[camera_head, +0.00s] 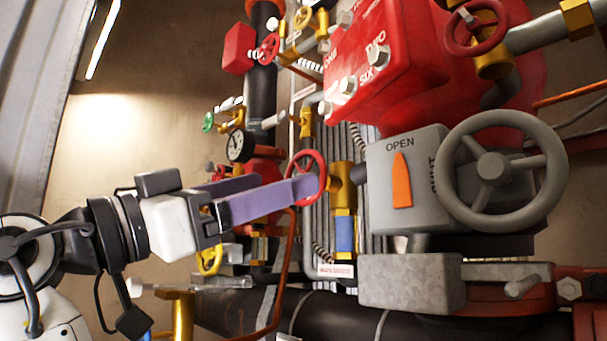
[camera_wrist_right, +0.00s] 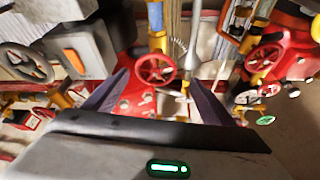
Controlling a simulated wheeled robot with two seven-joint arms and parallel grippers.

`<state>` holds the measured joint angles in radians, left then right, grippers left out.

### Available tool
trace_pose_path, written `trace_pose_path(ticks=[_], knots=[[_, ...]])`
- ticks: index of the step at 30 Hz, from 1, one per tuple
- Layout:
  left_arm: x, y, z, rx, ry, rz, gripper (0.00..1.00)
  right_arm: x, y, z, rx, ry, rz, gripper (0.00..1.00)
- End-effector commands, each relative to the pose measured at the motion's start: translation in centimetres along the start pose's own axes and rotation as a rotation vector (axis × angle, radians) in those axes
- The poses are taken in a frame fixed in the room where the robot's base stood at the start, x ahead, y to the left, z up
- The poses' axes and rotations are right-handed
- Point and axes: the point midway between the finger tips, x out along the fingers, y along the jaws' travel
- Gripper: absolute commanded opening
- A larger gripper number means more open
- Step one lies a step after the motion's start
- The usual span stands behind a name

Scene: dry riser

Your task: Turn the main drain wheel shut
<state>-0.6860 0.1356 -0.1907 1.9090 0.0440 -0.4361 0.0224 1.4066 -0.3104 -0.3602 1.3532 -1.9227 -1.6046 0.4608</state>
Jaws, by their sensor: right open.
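A red handwheel (camera_head: 306,178) on a brass valve (camera_head: 343,188) stands left of the grey indicator box. I take it as the main drain wheel; no readable label confirms this. My right gripper (camera_head: 290,186), with purple fingers, is open at this wheel. In the head view its near finger crosses in front of the rim. In the right wrist view the red wheel (camera_wrist_right: 155,70) shows between the open fingers (camera_wrist_right: 158,88), with nothing clamped. I cannot tell whether the fingers touch the rim. My left gripper is not in view.
A grey box (camera_head: 405,180) marked OPEN, with an orange pointer, and a large grey handwheel (camera_head: 493,167) stand right. A red bolted body (camera_head: 375,62) is above. A gauge (camera_head: 240,145) and a yellow wheel (camera_head: 210,262) are near the arm. A dark pipe (camera_head: 340,313) runs below.

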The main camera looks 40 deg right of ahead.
Motion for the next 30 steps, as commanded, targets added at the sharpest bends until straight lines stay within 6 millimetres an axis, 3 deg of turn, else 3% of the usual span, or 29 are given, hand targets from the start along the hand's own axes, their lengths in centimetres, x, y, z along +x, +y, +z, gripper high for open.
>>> trace_pose_path(ticks=[9,15,27,30], knots=[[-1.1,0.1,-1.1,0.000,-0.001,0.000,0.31,5.9,0.0,-0.2,0.000,-0.001,0.002,0.78],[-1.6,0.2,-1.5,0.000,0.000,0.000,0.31,8.5,0.0,-0.1,-0.001,0.000,0.001,0.78],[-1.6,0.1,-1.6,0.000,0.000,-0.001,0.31,9.3,0.0,0.0,0.000,0.000,-0.001,0.78],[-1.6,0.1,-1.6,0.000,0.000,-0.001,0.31,9.3,0.0,0.0,0.000,0.000,0.000,0.63]])
